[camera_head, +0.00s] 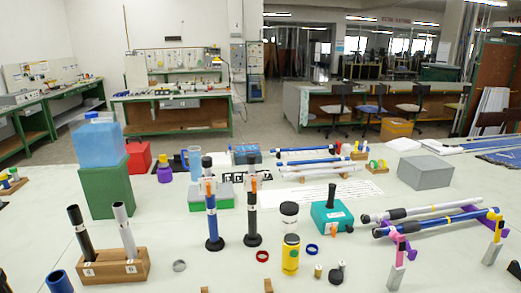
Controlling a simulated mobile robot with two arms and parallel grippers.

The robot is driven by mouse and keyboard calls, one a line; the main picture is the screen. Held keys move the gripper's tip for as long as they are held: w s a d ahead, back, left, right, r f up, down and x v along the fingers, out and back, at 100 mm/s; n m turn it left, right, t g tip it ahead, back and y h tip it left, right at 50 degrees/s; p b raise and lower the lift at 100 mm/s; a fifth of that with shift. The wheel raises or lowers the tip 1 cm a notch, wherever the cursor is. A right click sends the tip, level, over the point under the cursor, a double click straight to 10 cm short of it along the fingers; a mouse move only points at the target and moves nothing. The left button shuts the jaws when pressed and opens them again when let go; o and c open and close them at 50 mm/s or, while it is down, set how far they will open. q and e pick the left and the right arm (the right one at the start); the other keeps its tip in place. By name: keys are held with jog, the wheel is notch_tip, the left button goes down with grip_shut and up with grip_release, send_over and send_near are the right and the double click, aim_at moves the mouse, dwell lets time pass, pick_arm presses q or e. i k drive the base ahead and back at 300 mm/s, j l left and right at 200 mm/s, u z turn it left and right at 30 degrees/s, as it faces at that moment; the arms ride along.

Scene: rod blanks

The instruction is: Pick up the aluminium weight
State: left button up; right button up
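A small group of short cylinders lies on the white table near the front middle. It has a brass-coloured one (318,271), a dark one (336,276) and a small greyish piece (342,265) touching or just behind the dark one. They are too small to tell which, if any, is the aluminium weight. A flat grey metal-looking disc or ring (179,265) lies alone farther left.
A yellow cylinder (291,255) stands just left of the small cylinders. Rings, upright rods on round bases (214,243) and a teal box (331,217) stand around. A wooden block (113,266) holds two tubes at left. Long rods (430,220) rest on stands at right.

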aim_at(341, 266)
jog(key=l+u, duration=0.4)
jog(key=l, duration=0.2)
jog(key=l+u, duration=0.35)
jog(key=l, duration=0.25)
jog(key=k, duration=0.05)
